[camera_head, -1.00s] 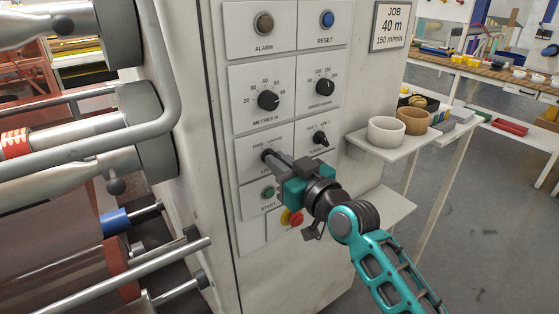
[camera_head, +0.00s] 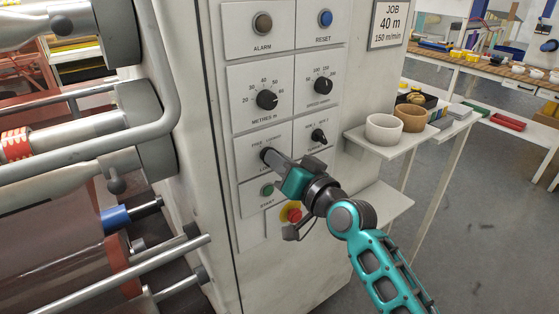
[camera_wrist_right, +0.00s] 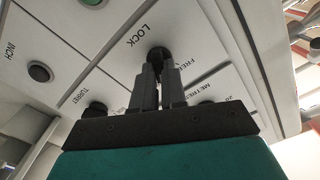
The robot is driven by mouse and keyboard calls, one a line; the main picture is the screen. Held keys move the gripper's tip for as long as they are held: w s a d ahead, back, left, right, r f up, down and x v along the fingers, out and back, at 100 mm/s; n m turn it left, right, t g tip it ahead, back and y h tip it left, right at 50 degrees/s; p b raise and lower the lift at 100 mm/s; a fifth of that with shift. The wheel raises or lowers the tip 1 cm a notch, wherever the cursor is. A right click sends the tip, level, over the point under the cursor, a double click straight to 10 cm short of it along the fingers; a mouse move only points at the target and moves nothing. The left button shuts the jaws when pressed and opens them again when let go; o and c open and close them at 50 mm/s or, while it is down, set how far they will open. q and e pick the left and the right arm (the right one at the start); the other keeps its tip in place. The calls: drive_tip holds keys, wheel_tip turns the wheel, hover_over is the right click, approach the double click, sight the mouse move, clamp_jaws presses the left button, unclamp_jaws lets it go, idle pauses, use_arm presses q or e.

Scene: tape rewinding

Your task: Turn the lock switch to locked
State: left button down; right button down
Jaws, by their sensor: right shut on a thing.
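The lock switch is a black rotary knob (camera_head: 266,155) on the control panel's lower left plate, under the words FREE and LOCKED. My right gripper (camera_head: 272,158) is shut on the knob and reaches it from the lower right. In the right wrist view the two dark fingers (camera_wrist_right: 159,88) close around the lock knob (camera_wrist_right: 159,54) below the LOCK label. The fingers hide much of the knob, so I cannot tell its exact pointing direction. My left gripper is not in view.
The METRES knob (camera_head: 267,99) is above, the turret knob (camera_head: 318,135) to the right, and the green START button (camera_head: 267,190) below. A red stop button (camera_head: 292,213) is close under my wrist. A shelf with two cups (camera_head: 384,132) stands to the right.

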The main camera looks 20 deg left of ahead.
idle(0.3)
drive_tip(key=c, duration=1.2)
unclamp_jaws()
drive_tip(key=v, duration=1.3)
drive_tip(key=shift+a, duration=0.1)
